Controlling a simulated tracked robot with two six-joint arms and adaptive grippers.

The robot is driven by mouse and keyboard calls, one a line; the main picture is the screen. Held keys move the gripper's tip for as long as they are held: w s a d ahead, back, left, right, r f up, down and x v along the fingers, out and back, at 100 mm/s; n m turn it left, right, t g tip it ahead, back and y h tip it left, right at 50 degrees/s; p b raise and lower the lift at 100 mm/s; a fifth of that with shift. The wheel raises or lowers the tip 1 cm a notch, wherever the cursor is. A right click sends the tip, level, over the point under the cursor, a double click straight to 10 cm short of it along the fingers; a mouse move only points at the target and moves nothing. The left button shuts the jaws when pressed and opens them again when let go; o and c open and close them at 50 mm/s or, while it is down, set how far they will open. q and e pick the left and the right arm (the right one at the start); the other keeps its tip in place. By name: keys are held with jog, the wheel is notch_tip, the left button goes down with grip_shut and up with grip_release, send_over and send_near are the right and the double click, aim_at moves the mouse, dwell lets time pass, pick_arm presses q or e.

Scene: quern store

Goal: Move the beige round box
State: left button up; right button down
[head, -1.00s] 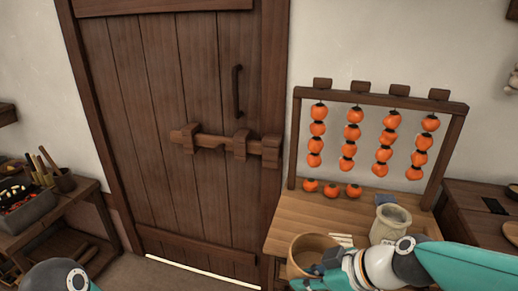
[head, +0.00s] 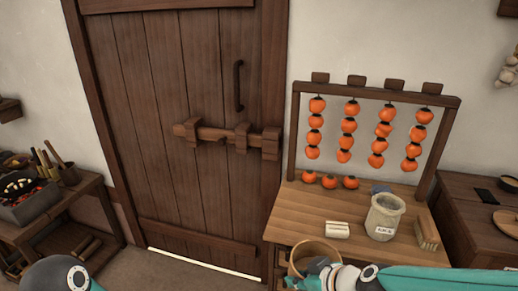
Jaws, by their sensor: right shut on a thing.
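The beige round box (head: 306,254) is at the front edge of the wooden table in the head view, its open rim facing up. My right gripper (head: 318,268) comes in from the right and is shut on the box at its near right side. The gripper and wrist hide part of the box, and its underside is out of sight, so I cannot tell whether it touches anything below. My left gripper is out of view; only part of my left arm shows at the lower left.
On the table (head: 292,213) are a pale bundle (head: 337,230), a labelled jar (head: 384,217), a brush (head: 427,232) and several loose persimmons (head: 330,181). A rack (head: 292,140) with hanging persimmons stands behind. A barred door (head: 170,90) is to the left.

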jog(key=w+a+f+m+t+h, duration=0.1)
jog(key=w+f+m+t+h, duration=0.1)
jog(key=w+f+m+h, duration=0.45)
jog(key=s+d+f, duration=0.2)
jog(key=d+f, duration=0.2)
jog(key=d, duration=0.2)
jog(key=s+d+f+m, duration=0.1)
jog(key=s+d+f, duration=0.2)
jog(key=d, duration=0.3)
jog(key=shift+d+f+y, duration=0.2)
jog(key=shift+f+y, duration=0.15)
jog(key=shift+y, duration=0.1)
